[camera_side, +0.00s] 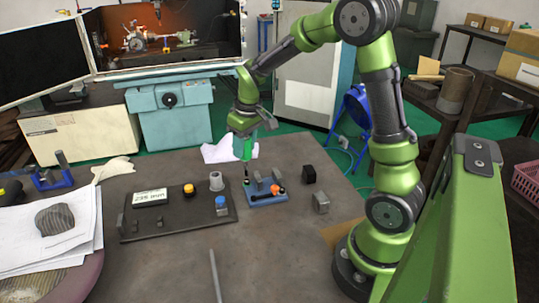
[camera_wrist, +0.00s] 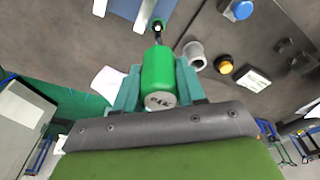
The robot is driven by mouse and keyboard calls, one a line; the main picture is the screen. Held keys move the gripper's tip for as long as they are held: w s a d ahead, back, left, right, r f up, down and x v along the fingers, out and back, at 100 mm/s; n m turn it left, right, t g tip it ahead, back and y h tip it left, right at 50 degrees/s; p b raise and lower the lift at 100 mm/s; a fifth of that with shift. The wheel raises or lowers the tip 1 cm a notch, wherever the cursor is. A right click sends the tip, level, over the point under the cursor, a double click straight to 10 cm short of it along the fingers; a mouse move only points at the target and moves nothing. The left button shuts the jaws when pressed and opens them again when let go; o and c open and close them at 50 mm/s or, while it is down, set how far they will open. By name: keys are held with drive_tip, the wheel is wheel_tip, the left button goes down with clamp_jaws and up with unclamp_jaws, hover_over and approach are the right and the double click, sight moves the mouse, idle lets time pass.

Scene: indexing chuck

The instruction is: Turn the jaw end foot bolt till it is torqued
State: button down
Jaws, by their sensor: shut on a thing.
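My gripper (camera_side: 243,147) is shut on a green cylindrical driver (camera_wrist: 159,76), which shows between its teal fingers in the wrist view. The driver stands about upright in the side view, with a thin dark shaft (camera_side: 246,172) below it. Its tip is at the left end of a small blue fixture (camera_side: 267,198) that carries grey blocks and an orange knob (camera_side: 275,189). In the wrist view a dark tip with a pale spot (camera_wrist: 157,29) shows beyond the driver, beside the fixture's blue edge (camera_wrist: 146,13). The foot bolt is too small to make out under the tip.
A dark panel (camera_side: 150,229) left of the fixture holds a display (camera_side: 150,197), a yellow button (camera_side: 189,189), a blue button (camera_side: 221,202) and a grey cup (camera_side: 216,181). A black block (camera_side: 309,174) and a grey block (camera_side: 321,203) stand to the right. The front table is mostly clear.

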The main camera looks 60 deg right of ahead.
drive_tip(key=shift+r, duration=2.05)
